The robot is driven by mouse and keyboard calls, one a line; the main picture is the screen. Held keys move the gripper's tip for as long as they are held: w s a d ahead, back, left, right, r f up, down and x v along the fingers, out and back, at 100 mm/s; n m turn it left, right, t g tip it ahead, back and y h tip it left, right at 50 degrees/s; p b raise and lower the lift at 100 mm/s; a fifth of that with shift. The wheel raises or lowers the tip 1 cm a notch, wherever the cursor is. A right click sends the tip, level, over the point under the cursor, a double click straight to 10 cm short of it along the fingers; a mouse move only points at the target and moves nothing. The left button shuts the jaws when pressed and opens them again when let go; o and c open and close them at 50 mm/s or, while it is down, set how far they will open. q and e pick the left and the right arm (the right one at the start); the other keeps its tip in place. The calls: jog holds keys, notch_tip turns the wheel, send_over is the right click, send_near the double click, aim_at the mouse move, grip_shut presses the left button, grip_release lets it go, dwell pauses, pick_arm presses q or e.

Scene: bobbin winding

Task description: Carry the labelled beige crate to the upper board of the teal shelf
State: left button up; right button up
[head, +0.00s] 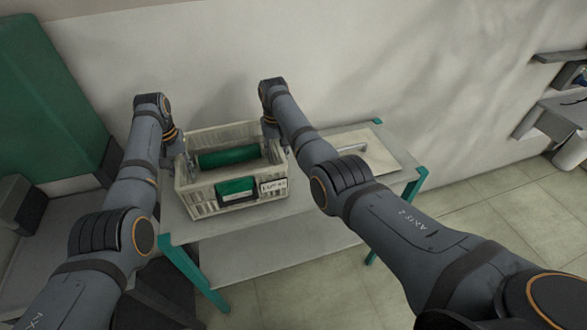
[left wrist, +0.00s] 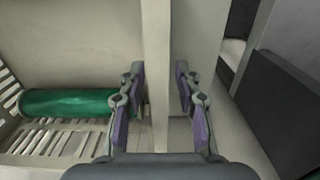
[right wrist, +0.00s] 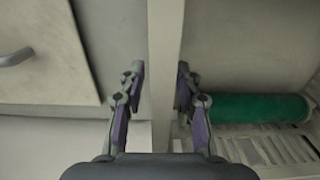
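The labelled beige crate (head: 205,206) is on the left part of the top of a teal-legged stand (head: 306,196) and looks level. Its front carries a green panel and a white label (head: 273,186). A green roll (head: 229,156) lies inside. My left gripper (left wrist: 160,85) is at the crate's left wall (left wrist: 155,60), one finger on each side, with narrow gaps seen. My right gripper (right wrist: 162,85) is likewise around the right wall (right wrist: 165,50), fingers apart. In the head view both fingertips are largely hidden by the wrists and crate walls.
A flat beige panel with a handle (head: 351,151) lies right of the crate on the stand. A lower board (head: 270,255) shows beneath. A wall stands behind. A large green object (head: 45,95) is at left, grey equipment (head: 565,115) at far right. Tiled floor at front right is clear.

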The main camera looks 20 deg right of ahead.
pick_arm(q)
notch_tip(320, 180, up, 11)
jog(key=shift+f, duration=0.1)
pick_arm(e)
notch_tip(320, 180, up, 12)
dwell(0.5)
